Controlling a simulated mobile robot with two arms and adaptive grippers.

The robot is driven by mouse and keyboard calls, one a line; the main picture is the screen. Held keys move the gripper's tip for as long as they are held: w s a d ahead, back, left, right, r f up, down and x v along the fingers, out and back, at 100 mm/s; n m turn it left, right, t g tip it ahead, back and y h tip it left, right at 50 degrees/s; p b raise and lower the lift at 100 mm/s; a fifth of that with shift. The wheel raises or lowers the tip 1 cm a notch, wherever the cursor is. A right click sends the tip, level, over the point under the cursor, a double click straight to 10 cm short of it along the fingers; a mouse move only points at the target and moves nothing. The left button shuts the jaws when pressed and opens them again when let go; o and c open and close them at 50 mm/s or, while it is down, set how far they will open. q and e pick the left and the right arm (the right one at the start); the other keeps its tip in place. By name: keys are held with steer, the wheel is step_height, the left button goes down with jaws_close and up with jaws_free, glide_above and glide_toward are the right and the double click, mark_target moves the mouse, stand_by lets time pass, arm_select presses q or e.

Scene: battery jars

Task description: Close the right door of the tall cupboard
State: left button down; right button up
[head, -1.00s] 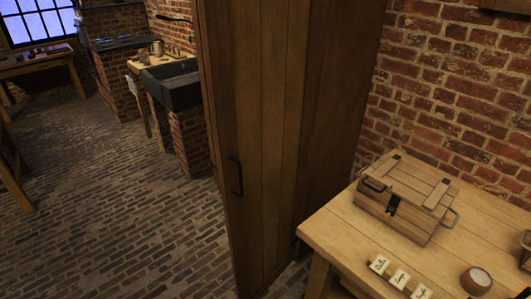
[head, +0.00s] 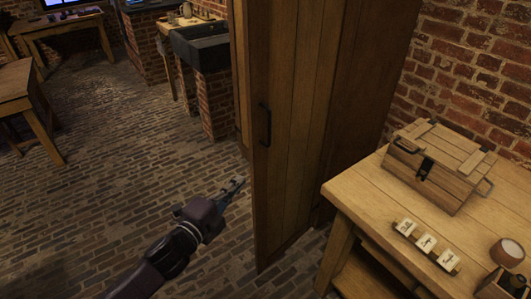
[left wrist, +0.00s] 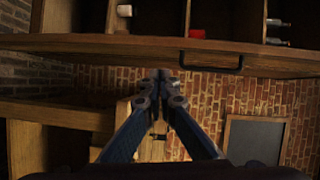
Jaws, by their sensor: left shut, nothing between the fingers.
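The tall cupboard's right door (head: 300,120) is a tall plank panel, standing open. Its black handle (head: 265,124) is near its left edge. The darker cupboard side (head: 365,90) is behind it to the right. My left gripper (head: 238,183) is shut and empty, low and just left of the door's free edge, apparently not touching it. In the left wrist view the shut fingertips (left wrist: 161,76) point towards a wooden panel (left wrist: 110,47) with a black handle (left wrist: 212,61). Shelf compartments with small items show beyond that panel. My right gripper is not in view.
A wooden table (head: 345,185) with a wooden crate (head: 440,165) and several small items stands right of the door. A dark sink (head: 200,46) on brick supports is behind at the left. The brick floor (head: 120,150) left of the door is mostly clear.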

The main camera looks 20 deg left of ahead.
mark_target(255, 146)
arm_select(q)
step_height(255, 146, up, 5)
steer(key=d+m+h, duration=0.1)
steer(key=d+m, duration=0.1)
steer(key=shift+t, duration=0.3)
steer(key=p+x, duration=0.1)
steer(key=x, duration=0.2)
steer(key=a+p+x, duration=0.1)
steer(key=x, duration=0.3)
steer(key=a+p+x, duration=0.1)
steer(key=x, duration=0.2)
steer(key=shift+w+r, duration=0.15)
steer(key=shift+w, duration=0.4)
steer(key=shift+w+a, duration=0.15)
steer(key=shift+a, duration=0.2)
steer(key=shift+a, duration=0.1)
